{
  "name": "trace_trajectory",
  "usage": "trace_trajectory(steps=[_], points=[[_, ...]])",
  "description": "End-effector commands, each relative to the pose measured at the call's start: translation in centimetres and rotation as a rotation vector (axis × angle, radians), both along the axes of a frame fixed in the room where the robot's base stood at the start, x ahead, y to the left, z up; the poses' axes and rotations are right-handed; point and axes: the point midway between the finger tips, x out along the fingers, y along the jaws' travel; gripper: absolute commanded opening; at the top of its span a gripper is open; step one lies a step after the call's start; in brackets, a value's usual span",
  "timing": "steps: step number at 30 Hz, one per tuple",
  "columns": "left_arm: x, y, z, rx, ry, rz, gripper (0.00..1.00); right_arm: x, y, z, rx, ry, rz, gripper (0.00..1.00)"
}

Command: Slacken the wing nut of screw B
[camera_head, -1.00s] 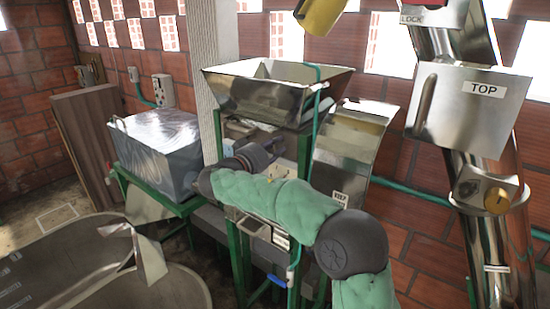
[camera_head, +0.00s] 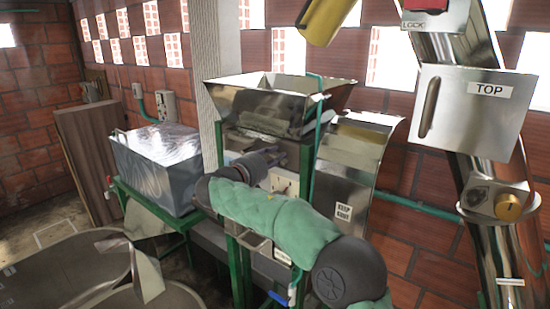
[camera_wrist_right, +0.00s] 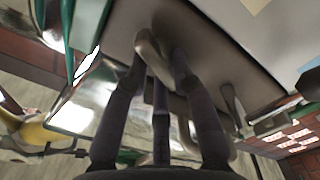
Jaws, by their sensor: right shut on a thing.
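My right gripper (camera_head: 278,156) reaches in under the steel hopper of the pulper (camera_head: 262,103), at the end of my green-sleeved arm. In the right wrist view its dark fingers (camera_wrist_right: 160,58) are closed around a small grey-brown wing nut (camera_wrist_right: 148,45), which stands on a grey metal face. Part of the nut is hidden by the fingers. A similar grey wing-shaped part (camera_wrist_right: 232,102) shows to the right of the fingers. I cannot read a letter B on either. My left gripper is not in view.
A pale plate with a knob (camera_head: 284,182) is just below the gripper. Green frame posts (camera_head: 305,160) stand close beside it. A steel chute (camera_head: 350,165) is to the right, a covered grey tank (camera_head: 160,168) to the left. A steel elevator pipe with a TOP plate (camera_head: 470,115) stands far right.

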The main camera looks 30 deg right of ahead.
Motion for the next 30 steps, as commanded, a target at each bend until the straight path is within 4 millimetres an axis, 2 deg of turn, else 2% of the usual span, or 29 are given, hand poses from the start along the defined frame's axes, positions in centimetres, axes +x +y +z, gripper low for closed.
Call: trace_trajectory(steps=[15,30], points=[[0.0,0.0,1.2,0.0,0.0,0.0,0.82,0.2,0.0,0.0,-0.137,0.321,0.0,0.0],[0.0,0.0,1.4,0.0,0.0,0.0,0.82,0.3,0.1,-0.1,-0.165,0.388,0.001,0.0]])
